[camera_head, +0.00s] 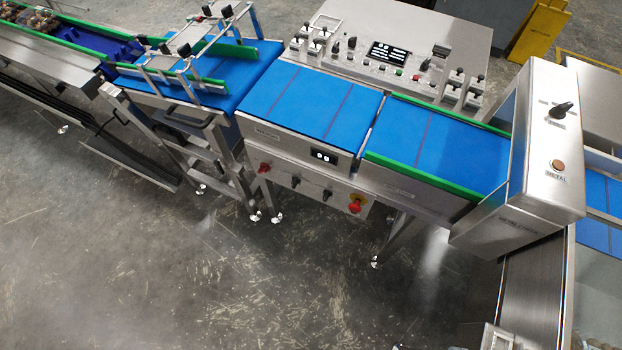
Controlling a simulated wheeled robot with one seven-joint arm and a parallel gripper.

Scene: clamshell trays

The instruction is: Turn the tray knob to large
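Several knobs show, and their labels are too small to read, so I cannot tell which is the tray knob. A large black knob (563,108) sits on the upright steel housing at the right. Two small black knobs, a left one (295,181) and a right one (327,195), sit on the front panel below the blue belt. A black knob (351,43) is on the rear control panel (425,22), with more small dark controls around it. My gripper is not in view.
Blue belts (310,100) with green rails run across the line. The steel housing (545,150) stands over the belt's right end. Grey floor (250,280) in front is clear.

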